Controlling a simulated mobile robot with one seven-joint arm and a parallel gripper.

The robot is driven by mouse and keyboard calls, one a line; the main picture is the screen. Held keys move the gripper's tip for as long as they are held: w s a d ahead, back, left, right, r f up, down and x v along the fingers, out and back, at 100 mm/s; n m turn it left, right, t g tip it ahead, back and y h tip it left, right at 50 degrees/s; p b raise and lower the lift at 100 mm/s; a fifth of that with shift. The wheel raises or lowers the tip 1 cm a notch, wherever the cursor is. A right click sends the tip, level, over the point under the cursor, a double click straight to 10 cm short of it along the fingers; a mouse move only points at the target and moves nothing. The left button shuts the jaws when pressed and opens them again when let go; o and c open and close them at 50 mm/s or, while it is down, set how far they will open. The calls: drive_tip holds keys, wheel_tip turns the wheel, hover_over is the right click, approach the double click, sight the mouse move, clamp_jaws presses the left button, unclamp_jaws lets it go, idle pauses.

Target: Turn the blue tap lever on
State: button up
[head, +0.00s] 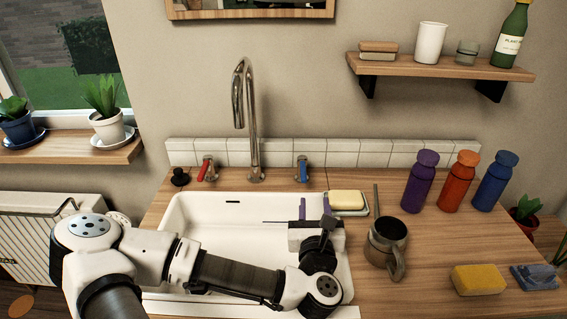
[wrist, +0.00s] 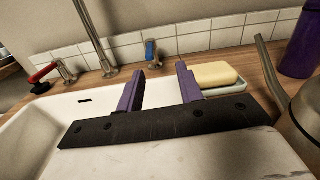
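The blue tap lever (head: 302,168) stands behind the sink, right of the tall chrome spout (head: 250,120). It also shows in the wrist view (wrist: 151,52), beyond my fingers and a little left of the middle. The red tap lever (head: 206,167) is left of the spout. My gripper (head: 314,206) is over the right part of the white sink (head: 180,215), in front of the blue lever and apart from it. Its two purple fingers (wrist: 158,80) are spread, with nothing between them.
A yellow soap on a dish (head: 347,200) lies close to the right of my fingers. A metal jug (head: 385,245) stands right of the sink. Purple, orange and blue bottles (head: 457,180) stand further right. A white tiled backsplash (head: 345,152) runs behind the taps.

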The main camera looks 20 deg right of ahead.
drive_tip(key=w+a+y, duration=0.1)
drive_tip(key=a, duration=0.1)
drive_tip(key=p, duration=0.4)
approach(303, 162)
drive_tip(key=x, duration=0.5)
drive_tip(key=shift+w+f, duration=0.2)
clamp_jaws()
